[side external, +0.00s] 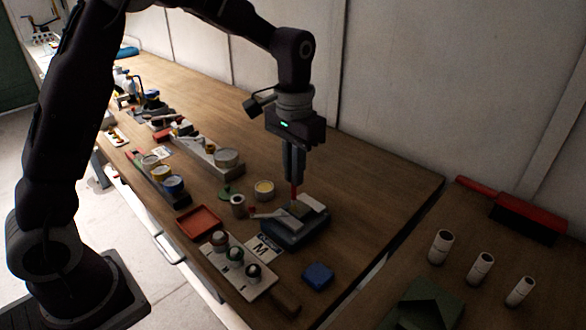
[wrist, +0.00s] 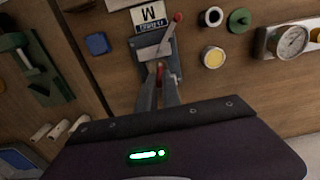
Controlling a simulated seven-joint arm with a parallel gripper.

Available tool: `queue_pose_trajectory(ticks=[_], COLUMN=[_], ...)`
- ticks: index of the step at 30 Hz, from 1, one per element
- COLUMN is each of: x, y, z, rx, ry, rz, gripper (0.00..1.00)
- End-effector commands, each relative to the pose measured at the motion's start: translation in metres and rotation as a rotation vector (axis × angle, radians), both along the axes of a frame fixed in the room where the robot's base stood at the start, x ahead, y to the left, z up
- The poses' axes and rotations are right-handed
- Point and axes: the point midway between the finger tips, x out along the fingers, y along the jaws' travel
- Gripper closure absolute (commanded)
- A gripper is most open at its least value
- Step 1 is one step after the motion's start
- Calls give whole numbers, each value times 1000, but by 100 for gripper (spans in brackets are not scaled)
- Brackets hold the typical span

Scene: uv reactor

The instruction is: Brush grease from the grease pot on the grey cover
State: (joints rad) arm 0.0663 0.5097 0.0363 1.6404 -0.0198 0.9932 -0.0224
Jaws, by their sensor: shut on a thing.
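My gripper (side external: 294,178) points down and is shut on a red-handled brush (side external: 295,192); the wrist view also shows the brush (wrist: 160,72) between the fingers. The brush is over the dark blue-grey device with the grey cover (side external: 311,203), which also shows in the wrist view (wrist: 150,53). I cannot tell whether the bristles touch the cover. A lever with a red knob (wrist: 178,17) sticks out from the device. The grease pot (side external: 264,190), open with yellow grease inside, stands beside the device, apart from the brush; it also shows in the wrist view (wrist: 213,57).
A green knobbed lid (side external: 225,193) and a small hollow cylinder (side external: 238,206) stand by the pot. An orange-red tray (side external: 199,223), an M label (side external: 263,248), a block with several knobs (side external: 237,265) and a blue block (side external: 318,274) lie in front. Bare wood lies behind the device.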

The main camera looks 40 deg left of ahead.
Motion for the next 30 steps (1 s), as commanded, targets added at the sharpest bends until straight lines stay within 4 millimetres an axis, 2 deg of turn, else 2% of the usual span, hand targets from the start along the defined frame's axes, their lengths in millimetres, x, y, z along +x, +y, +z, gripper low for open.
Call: queue_pose_trajectory(ticks=[30], x=[0], y=[-17], z=[0], rx=[-1], ry=[0], rz=[0], gripper=[100])
